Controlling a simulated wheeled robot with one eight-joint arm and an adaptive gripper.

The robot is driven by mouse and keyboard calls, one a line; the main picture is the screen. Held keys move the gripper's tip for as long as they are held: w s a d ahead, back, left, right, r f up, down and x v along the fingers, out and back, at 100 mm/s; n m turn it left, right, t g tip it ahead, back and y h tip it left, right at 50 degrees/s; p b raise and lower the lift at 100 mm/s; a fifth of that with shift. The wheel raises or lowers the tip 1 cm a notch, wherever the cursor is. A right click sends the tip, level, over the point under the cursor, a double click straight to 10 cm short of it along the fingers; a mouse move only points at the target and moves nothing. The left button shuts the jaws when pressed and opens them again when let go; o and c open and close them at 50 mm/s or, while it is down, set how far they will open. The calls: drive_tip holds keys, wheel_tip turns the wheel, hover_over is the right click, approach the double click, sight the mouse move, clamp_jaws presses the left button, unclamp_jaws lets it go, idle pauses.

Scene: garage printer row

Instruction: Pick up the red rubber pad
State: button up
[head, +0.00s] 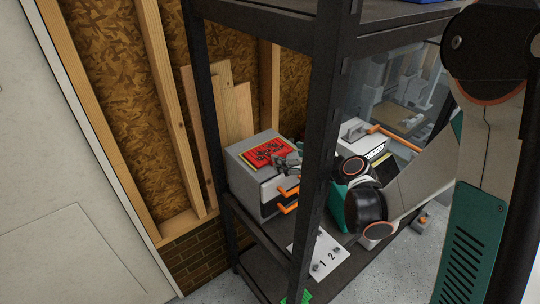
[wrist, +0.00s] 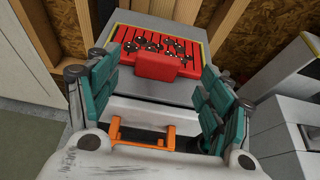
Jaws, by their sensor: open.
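The red rubber pad (head: 262,150) lies on top of a grey box (head: 242,169) on the shelf. In the wrist view the pad (wrist: 178,46) is ribbed, with several small dark pieces on it and a plain red block at its near edge. A yellow border shows around its far and side edges. My gripper (head: 290,164) is at the near side of the box top. In the wrist view its teal fingers are spread open, with the red block (wrist: 158,67) showing between their tips. Nothing is held. I cannot tell whether the fingertips touch the block.
Orange handles (head: 288,208) stick out from the box front; one handle (wrist: 143,132) shows below the fingers. A dark shelf post (head: 318,170) stands close to my arm. A grey machine (wrist: 285,110) is on the right. A numbered white sheet (head: 318,254) lies on the shelf.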

sight(280, 154)
drive_tip(key=b+x, duration=0.2)
drive_tip(key=x, duration=0.3)
drive_tip(key=shift+a+f, duration=0.1)
drive_tip(key=shift+f, duration=0.05)
drive_tip(key=c, duration=1.2)
